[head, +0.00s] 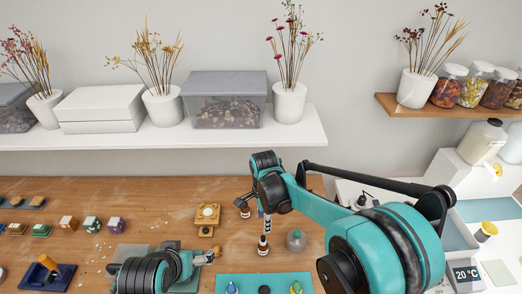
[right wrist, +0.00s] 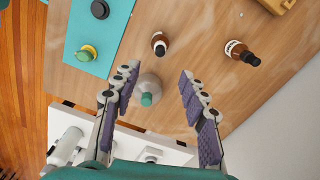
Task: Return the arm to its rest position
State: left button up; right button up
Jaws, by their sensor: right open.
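My right gripper (head: 258,212) hangs at the end of the teal arm, above the middle of the wooden table. In the right wrist view its purple-padded fingers (right wrist: 157,72) stand wide apart with nothing held between them. A round clear bottle with a green cap (right wrist: 148,92) shows below, in the gap between the fingers; in the head view the same bottle (head: 296,241) stands to the right of the gripper. My left gripper (head: 207,257) is at the bottom, partly hidden behind its dark wrist; its fingers are not clear.
A brown bottle (head: 263,246) stands below the right gripper, and another brown bottle (right wrist: 241,52) shows in the wrist view. A teal mat (right wrist: 98,25) carries small capped items. A white shelf (head: 300,134) and a wooden shelf (head: 396,107) hang behind. Small coloured blocks (head: 92,224) sit at left.

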jog(key=s+d+r+n+t+b, duration=0.3)
jog(key=s+d+r+n, duration=0.25)
jog(key=s+d, duration=0.2)
jog(key=s+d+f+n+t+b, duration=0.3)
jog(key=s+d+n+t+b, duration=0.1)
jog(key=s+d+n, duration=0.4)
jog(key=shift+s+n, duration=0.65)
jog(key=shift+n, duration=0.1)
